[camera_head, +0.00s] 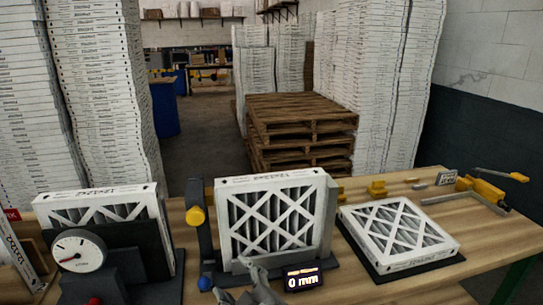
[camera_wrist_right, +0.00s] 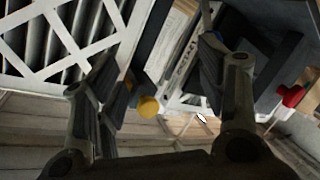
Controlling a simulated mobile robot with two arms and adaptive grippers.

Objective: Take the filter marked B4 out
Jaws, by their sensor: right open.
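Several white-framed filters with lattice faces are on the wooden bench; I cannot read B4 on any of them. One filter (camera_head: 275,212) stands upright in the middle, in a dark stand with a yellow knob and a "0 mm" display (camera_head: 302,279). Another filter (camera_head: 100,205) stands at left behind a dial gauge (camera_head: 78,250). A third filter (camera_head: 398,232) lies flat on a dark mat at right. My right gripper (camera_head: 247,280) is low in front of the middle filter. In the right wrist view its fingers (camera_wrist_right: 158,90) are spread and empty. My left gripper is out of view.
The yellow knob (camera_head: 196,216) and a dark post stand left of the middle filter. A yellow clamp (camera_head: 482,190) is at the bench's far right. Wooden pallets (camera_head: 300,125) and tall white stacks (camera_head: 100,90) stand behind. Some bench front right is clear.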

